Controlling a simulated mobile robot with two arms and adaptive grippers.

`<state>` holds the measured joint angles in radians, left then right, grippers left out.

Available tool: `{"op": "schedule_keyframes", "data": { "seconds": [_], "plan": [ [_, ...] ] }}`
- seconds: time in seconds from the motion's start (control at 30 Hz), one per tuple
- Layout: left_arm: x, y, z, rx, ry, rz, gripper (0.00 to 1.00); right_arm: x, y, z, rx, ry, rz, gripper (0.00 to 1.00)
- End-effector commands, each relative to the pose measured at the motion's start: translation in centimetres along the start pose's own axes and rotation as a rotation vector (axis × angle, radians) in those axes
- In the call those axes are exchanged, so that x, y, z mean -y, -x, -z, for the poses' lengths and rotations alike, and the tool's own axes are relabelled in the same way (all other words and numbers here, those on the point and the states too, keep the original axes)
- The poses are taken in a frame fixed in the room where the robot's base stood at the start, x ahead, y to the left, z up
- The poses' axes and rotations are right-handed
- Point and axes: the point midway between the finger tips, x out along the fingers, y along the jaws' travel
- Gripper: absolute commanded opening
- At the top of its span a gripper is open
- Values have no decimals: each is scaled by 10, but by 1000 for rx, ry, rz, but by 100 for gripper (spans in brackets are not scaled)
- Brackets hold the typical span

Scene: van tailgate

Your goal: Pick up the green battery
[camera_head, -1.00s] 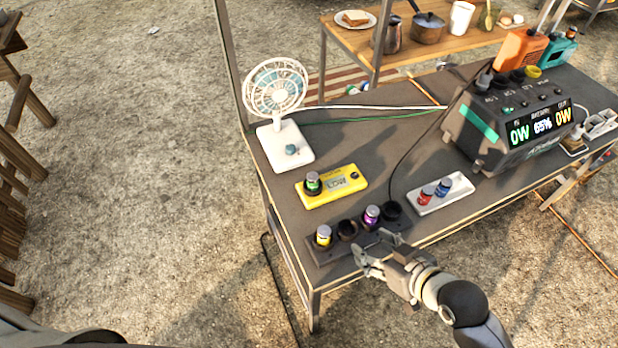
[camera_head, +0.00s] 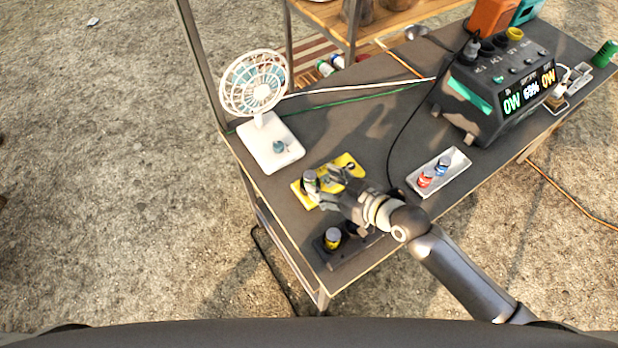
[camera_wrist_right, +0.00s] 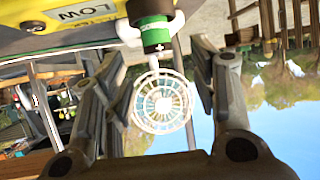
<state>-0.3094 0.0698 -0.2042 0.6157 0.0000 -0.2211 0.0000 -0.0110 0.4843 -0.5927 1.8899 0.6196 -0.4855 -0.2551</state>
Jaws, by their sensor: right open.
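The green battery (camera_head: 310,183) stands upright in the yellow tester (camera_head: 301,197), at its left end. In the right wrist view the battery (camera_wrist_right: 154,32) shows a green band and a dark end, above and between the finger pads. The tester (camera_wrist_right: 92,34) reads LOW there. My right gripper (camera_head: 327,187) is open and empty, just right of the battery and over the tester. Its fingers (camera_wrist_right: 158,85) are wide apart in the wrist view. I cannot tell whether they touch the battery. My left gripper is not in view.
A white tray (camera_head: 455,160) holds red and blue batteries. A fan (camera_head: 258,90) stands behind the tester; a power station (camera_head: 500,90) is at right. A green cylinder (camera_head: 605,53) stands far right.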

Motion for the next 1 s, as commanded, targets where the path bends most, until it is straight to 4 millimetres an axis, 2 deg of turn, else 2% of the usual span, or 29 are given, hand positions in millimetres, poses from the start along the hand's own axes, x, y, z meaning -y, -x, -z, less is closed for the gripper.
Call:
{"op": "schedule_keyframes", "data": {
  "seconds": [0.07, 0.23, 0.4, 0.6, 0.9, 1.0],
  "plan": [
    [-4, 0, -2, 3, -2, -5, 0, 0, -6, 1, -1, 1, 0, 54],
    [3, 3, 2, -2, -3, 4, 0, 0, -15, 2, -1, -1, 0, 54],
    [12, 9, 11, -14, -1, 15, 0, -2, -36, 5, -1, -2, 1, 54],
    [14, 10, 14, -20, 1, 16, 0, -2, -56, 3, 0, 1, -1, 54],
    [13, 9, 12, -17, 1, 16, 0, -2, -60, 2, 0, 1, -1, 54],
    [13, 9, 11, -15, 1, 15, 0, -2, -59, 2, 0, 1, -1, 42]
  ]
}}
